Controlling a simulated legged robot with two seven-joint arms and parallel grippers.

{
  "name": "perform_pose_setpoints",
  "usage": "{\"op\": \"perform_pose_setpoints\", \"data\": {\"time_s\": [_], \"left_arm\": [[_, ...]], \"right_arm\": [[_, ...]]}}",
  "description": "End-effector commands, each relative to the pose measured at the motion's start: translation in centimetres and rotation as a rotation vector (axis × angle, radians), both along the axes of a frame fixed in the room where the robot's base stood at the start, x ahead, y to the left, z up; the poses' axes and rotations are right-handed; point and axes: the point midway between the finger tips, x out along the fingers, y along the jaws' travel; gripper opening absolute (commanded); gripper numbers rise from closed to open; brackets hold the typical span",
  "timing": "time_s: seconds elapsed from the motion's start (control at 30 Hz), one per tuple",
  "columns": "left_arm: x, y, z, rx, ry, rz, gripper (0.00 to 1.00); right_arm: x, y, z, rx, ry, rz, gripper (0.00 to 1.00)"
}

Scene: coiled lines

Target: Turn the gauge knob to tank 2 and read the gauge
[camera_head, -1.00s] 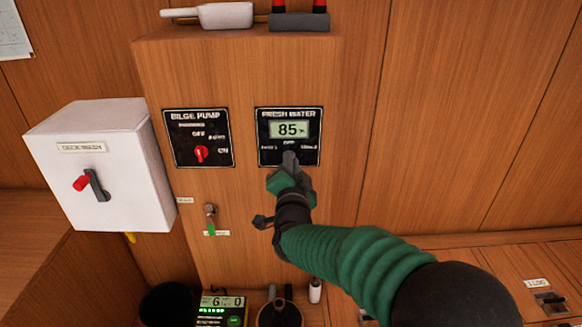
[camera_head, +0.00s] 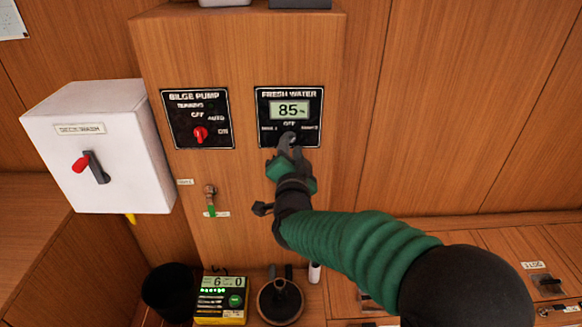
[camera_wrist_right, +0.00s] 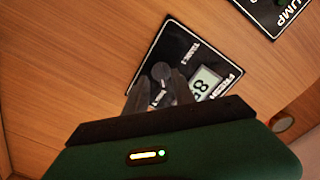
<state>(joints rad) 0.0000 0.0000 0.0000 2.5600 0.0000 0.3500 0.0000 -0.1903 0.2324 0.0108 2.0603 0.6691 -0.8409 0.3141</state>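The black FRESH WATER gauge panel (camera_head: 262,112) is on the wooden cabinet front, and its display (camera_head: 289,110) reads 85%. OFF is printed above the gauge knob, with small labels at either side. My right gripper (camera_head: 290,142) is over the panel's lower part and largely hides the knob. In the right wrist view the dark round knob (camera_wrist_right: 160,71) shows at the tips of my right gripper (camera_wrist_right: 157,88). The fingers are apart, with panel visible between them. I cannot tell whether they touch the knob, nor clearly which label it points to. My left gripper is out of view.
A BILGE PUMP panel (camera_head: 183,126) with a red knob is just left of the gauge. A white box (camera_head: 130,150) with a red-handled switch projects farther left. A small valve (camera_head: 210,195) is below. A yellow device (camera_head: 222,308) and a black cup (camera_head: 170,290) stand beneath.

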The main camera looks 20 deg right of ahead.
Motion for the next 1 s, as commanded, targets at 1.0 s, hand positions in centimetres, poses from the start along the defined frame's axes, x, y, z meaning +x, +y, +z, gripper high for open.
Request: {"op": "perform_pose_setpoints", "data": {"time_s": [1.0], "left_arm": [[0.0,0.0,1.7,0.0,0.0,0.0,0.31]], "right_arm": [[-14.7,4.3,-0.1,0.0,0.002,0.001,0.31]]}}
